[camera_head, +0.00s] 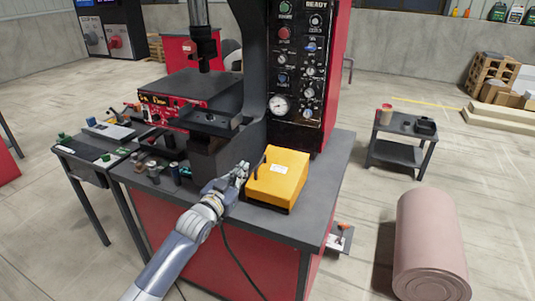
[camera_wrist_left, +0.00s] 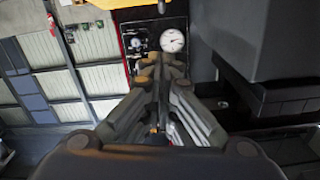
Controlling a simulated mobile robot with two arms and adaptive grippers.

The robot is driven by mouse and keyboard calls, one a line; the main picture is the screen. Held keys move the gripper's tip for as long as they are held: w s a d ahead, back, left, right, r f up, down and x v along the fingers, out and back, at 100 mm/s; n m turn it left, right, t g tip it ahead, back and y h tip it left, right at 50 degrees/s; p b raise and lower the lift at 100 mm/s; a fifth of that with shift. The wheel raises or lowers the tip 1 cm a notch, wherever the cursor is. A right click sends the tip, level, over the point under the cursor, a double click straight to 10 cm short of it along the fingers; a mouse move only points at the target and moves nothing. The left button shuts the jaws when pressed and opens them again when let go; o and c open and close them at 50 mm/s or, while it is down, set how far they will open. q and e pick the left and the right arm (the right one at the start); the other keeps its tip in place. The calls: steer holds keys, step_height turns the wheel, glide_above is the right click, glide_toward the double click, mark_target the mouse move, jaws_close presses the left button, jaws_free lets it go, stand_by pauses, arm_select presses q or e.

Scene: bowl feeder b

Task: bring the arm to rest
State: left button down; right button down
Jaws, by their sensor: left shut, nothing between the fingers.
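My left arm reaches in from the bottom left in the head view. Its gripper (camera_head: 240,170) is over the near edge of the machine's dark table top (camera_head: 318,208), just left of a yellow box (camera_head: 278,177). I cannot tell whether gripper and box touch. In the left wrist view the gripper's fingers (camera_wrist_left: 160,62) come together at their tips, shut and empty. The machine's pressure gauge (camera_wrist_left: 172,40) shows beyond them. My right gripper is in neither view.
A black and red press with a control panel (camera_head: 299,60) rises behind the gripper. A side table (camera_head: 75,160) with small parts stands at left. At right are a small dark cart (camera_head: 397,155) and a pink drum (camera_head: 430,235). Floor between them is open.

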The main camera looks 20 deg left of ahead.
arm_select(q)
steer(key=s+d+f+g, duration=0.4)
steer(key=s+d+f, duration=0.1)
steer(key=s+f, duration=0.35)
steer(key=s+d+f+g, duration=0.3)
steer(key=s+d+f, duration=0.1)
steer(key=s+f, duration=0.4)
steer(key=s+d+f+g, duration=0.15)
steer(key=s+g, duration=0.25)
steer(key=s, duration=0.8)
steer(key=s+d+f+g, duration=0.1)
steer(key=s+d+g, duration=0.2)
steer(key=s, duration=0.9)
step_height(320, 180, down, 26)
steer(key=s+g, duration=0.2)
steer(key=s+a+f, duration=0.1)
steer(key=s+f, duration=0.7)
steer(key=s+a+f, duration=0.2)
steer(key=s+f, duration=0.6)
steer(key=shift+s+a+g+y, duration=0.25)
steer(key=shift+s+g+y, duration=0.05)
steer(key=shift+s+g, duration=0.1)
